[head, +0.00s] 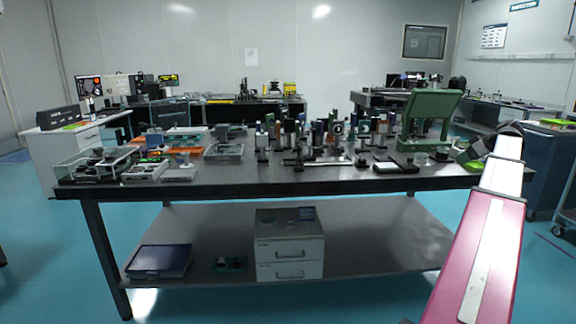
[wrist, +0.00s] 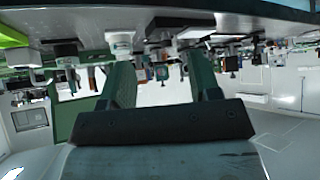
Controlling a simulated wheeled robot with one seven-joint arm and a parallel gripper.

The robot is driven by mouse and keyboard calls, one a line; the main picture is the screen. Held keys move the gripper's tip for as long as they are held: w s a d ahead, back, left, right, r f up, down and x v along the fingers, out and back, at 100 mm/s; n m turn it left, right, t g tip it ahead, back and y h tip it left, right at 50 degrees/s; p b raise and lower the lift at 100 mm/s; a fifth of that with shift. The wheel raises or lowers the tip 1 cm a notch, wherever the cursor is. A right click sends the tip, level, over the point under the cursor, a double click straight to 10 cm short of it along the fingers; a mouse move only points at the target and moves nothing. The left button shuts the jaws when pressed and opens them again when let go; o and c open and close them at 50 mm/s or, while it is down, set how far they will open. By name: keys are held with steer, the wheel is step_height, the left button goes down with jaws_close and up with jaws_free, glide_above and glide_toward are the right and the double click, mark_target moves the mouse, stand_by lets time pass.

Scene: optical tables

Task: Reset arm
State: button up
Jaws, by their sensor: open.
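My arm (head: 480,255), pink and white, rises from the lower right of the head view to the right end of the dark optical table (head: 290,180). Its far end bends left there, and my gripper is small and hard to make out in that view. In the wrist view my gripper (wrist: 158,66) shows two green fingers spread apart with nothing between them. The wrist picture is upside down, with the tabletop along its upper edge. The fingers appear close to the tabletop items, but I cannot tell the exact gap.
A green box with a raised lid (head: 430,118) stands near the table's right end. Several posts and optical parts crowd the middle, with trays (head: 224,151) at left. A drawer unit (head: 289,243) sits on the lower shelf. A blue cabinet (head: 552,175) stands right of my arm.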

steer(key=s+a+f+m+g+h, duration=0.15)
steer(key=a+f+m+g, duration=0.25)
steer(key=a+f, duration=2.35)
steer(key=s+a+f+m+g+h, duration=0.1)
steer(key=s+a+f, duration=0.5)
steer(key=s+a, duration=0.2)
steer(key=s+a+f+m+g+h, duration=0.1)
steer(key=s+a+f+g+h, duration=0.1)
steer(key=s+a+f, duration=0.5)
steer(key=s+a, duration=0.1)
steer(key=a, duration=0.5)
steer(key=shift+s+f+m, duration=0.25)
steer(key=shift+f+m, duration=0.05)
steer(key=shift+m, duration=0.1)
steer(key=shift+h, duration=0.25)
